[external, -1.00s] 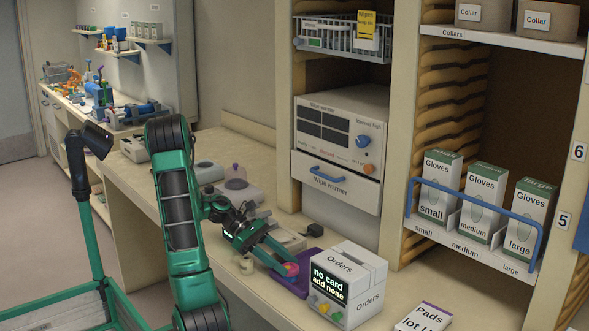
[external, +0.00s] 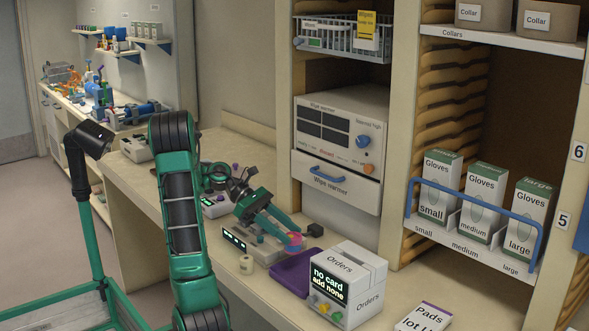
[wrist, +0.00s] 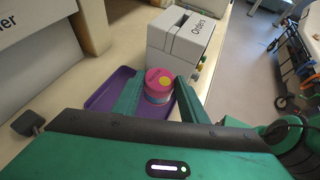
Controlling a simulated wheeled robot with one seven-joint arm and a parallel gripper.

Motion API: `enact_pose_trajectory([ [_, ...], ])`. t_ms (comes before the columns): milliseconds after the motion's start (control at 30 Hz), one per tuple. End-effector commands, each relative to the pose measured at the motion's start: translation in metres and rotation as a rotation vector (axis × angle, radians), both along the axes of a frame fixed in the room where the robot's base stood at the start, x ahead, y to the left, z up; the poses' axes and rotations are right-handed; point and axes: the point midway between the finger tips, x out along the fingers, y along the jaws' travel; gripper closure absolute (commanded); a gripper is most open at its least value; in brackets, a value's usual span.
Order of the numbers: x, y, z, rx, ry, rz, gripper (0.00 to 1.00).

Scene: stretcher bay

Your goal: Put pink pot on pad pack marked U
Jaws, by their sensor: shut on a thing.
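The pink pot (external: 294,241) is between the fingers of my gripper (external: 284,232), raised above the counter near the purple tray. In the wrist view the pot (wrist: 159,83) has a pink lid with a yellow dot and a bluish band. My gripper (wrist: 158,98) is shut on it there. The pad pack (external: 424,319) is white, marked "Pads lot U", and lies at the counter's front right, cut by the picture's lower edge. The pot is apart from it, well to its left.
The white Orders box (external: 347,284) stands between the tray and the pad pack. A small cream roll (external: 246,264) and a black block (external: 315,230) sit nearby. Glove boxes stand on the right shelf.

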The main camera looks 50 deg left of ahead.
Motion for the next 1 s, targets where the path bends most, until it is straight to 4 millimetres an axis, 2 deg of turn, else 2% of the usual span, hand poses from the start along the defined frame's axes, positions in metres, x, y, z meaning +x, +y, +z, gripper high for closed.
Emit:
enact_pose_trajectory([
  [100, 0.012, -0.008, 0.008, 0.001, -0.003, -0.021, 0.84],
  [300, 0.025, -0.017, 0.019, 0.0, -0.002, -0.039, 0.84],
  [1000, 0.044, -0.037, 0.039, 0.001, 0.0, -0.076, 0.84],
])
